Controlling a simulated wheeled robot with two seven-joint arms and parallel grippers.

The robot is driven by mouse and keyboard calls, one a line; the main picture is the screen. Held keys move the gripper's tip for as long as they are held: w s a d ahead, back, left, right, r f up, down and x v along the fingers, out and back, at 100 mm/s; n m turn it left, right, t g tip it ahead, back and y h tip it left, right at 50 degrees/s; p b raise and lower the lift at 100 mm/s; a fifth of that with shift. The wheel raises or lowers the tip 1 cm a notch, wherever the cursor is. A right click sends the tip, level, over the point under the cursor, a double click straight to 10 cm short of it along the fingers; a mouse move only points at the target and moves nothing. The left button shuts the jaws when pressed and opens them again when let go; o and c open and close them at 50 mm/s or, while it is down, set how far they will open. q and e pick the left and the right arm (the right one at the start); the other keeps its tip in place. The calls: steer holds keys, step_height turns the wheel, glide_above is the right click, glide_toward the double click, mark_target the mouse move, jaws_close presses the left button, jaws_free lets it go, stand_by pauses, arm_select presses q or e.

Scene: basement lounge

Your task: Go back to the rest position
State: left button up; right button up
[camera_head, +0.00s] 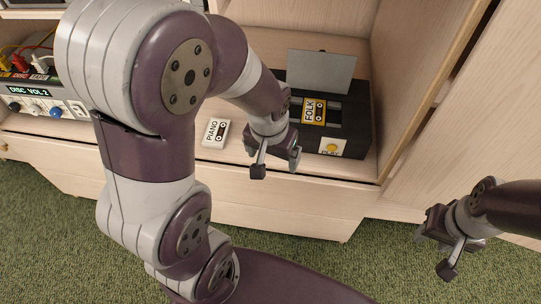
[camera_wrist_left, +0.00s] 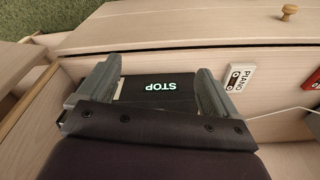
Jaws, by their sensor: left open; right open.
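My left gripper (camera_head: 276,164) is open and empty in front of the left part of a black cassette player (camera_head: 350,110). In the left wrist view my left gripper (camera_wrist_left: 154,92) has its fingers apart, with a dark panel (camera_wrist_left: 185,79) reading "STOP" showing between them. The player's grey lid (camera_head: 322,70) stands raised, and a yellow "FOLK" cassette (camera_head: 314,111) shows at it. A yellow button (camera_head: 331,148) sits on the player's front. My right gripper (camera_head: 441,252) is open and empty at the lower right, over the carpet, away from the shelf.
A white "PIANO" cassette (camera_head: 216,132) lies on the wooden shelf (camera_head: 190,152) left of my left gripper; it also shows in the left wrist view (camera_wrist_left: 241,77). A "DISC VOL 2" box (camera_head: 38,104) with cables stands at the far left. The green carpet (camera_head: 50,220) is clear.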

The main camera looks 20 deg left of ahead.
arm_select(q)
steer(key=s+r+p, duration=0.1)
steer(key=r+p, duration=1.1)
steer(key=p, duration=0.1)
steer(key=s+r+p, duration=0.2)
steer(key=r+p, duration=1.1)
steer(key=shift+s+r, duration=0.2)
steer(key=shift+s, duration=0.1)
steer(key=shift+a, duration=0.1)
